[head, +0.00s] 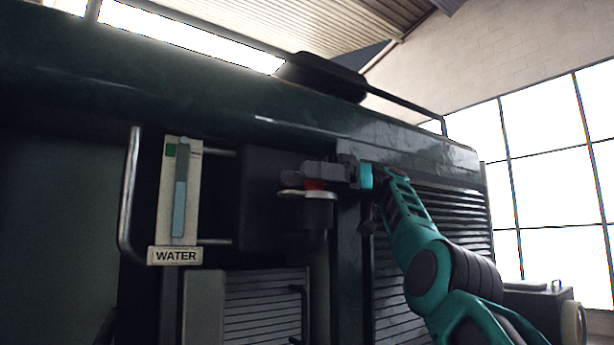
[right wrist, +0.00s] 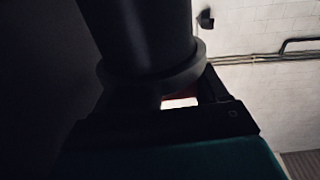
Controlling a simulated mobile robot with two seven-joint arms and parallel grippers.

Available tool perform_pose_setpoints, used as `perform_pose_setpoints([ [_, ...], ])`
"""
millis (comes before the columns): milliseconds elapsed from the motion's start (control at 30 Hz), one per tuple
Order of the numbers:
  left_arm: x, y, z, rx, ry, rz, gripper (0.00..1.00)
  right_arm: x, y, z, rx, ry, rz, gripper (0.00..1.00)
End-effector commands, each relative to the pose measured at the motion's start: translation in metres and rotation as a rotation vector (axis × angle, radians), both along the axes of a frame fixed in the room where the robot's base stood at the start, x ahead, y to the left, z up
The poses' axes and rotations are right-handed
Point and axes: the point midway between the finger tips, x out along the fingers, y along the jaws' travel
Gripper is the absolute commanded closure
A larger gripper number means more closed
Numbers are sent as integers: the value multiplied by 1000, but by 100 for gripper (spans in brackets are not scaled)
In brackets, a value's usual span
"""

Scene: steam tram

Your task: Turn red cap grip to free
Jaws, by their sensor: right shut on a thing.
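The red cap grip (head: 315,184) shows as a small red patch on top of a dark cylindrical fitting with a pale rim (head: 307,194), on the side of the dark green tram. My right gripper (head: 308,178) is shut on the red cap grip, its fingers reaching in from the right and covering most of it. In the right wrist view, the dark cylinder and its round flange (right wrist: 155,75) fill the middle, with a sliver of red beside the gripper fingers (right wrist: 185,100). Which way the cap is turned cannot be told. My left gripper is not in view.
A dark box (head: 262,200) sits beside the fitting. Louvred panels (head: 262,305) lie below and right.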

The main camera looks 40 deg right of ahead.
Motion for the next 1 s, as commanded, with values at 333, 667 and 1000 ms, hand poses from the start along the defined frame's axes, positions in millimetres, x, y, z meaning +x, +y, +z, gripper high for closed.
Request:
perform_pose_setpoints([
  [333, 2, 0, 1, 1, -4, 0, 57, 1, 1, -2, -3, 6, 3, 6],
  [667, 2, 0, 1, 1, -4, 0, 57, 0, 0, -2, -2, 5, 1, 6],
  [1000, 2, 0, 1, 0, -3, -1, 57, 2, 3, -1, -14, 1, -16, 6],
])
